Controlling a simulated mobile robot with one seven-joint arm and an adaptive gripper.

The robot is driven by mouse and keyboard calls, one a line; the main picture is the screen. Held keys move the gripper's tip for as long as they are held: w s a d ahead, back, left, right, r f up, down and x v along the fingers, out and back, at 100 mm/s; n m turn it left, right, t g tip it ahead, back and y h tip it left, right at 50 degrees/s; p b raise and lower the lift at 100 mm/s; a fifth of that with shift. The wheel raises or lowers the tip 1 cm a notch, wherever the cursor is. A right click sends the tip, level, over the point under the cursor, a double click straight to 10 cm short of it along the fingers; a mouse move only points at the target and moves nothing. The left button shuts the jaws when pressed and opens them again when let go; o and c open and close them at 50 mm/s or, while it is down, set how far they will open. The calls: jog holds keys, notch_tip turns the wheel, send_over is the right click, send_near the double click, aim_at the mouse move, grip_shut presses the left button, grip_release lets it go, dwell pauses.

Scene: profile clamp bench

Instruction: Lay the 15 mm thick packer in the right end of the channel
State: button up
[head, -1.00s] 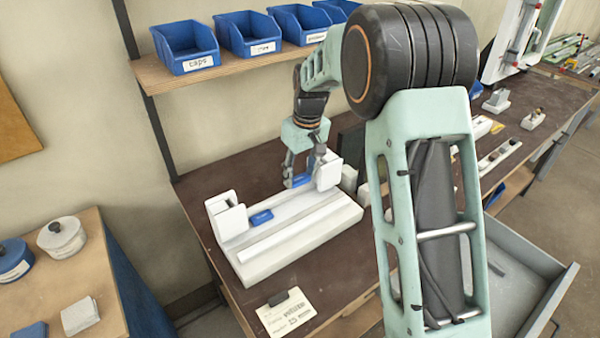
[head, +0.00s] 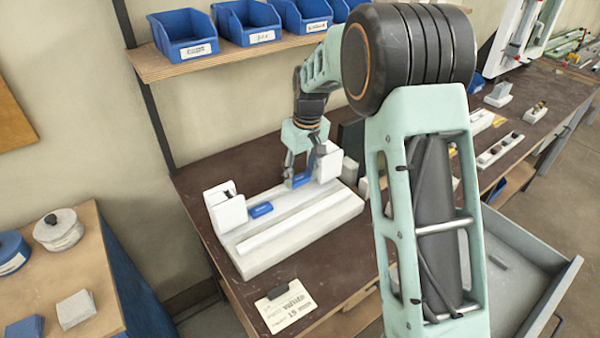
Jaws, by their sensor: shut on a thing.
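The white clamp fixture with the channel (head: 300,232) stands on the dark bench, with an upright end block at its left and another at its right. One blue packer (head: 261,210) lies in the channel near the left block. My gripper (head: 300,180) is at the right end of the channel, next to the right end block (head: 328,166). It is shut on another blue packer (head: 301,181), low over or in the channel. I cannot tell whether this packer touches the channel floor. Its thickness cannot be read from here.
A card on a clip (head: 290,306), reading 15 and other blurred words, lies at the bench's front edge. Blue bins (head: 183,35) stand on the shelf behind. An open grey drawer (head: 520,270) juts out at right. A side table (head: 60,275) holds round pots and blocks.

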aim_at(302, 179)
jog(key=shift+f+b, duration=1.1)
jog(key=shift+f, duration=0.75)
jog(key=o, duration=0.9)
jog(key=shift+d+r, duration=0.1)
jog(key=shift+d, duration=0.1)
jog(key=shift+w+r+p, duration=0.1)
jog(key=shift+r+p, duration=2.25)
jog(key=shift+r, duration=1.1)
jog(key=shift+r+p, duration=0.45)
jog(key=shift+r, duration=0.15)
jog(key=shift+a, duration=0.1)
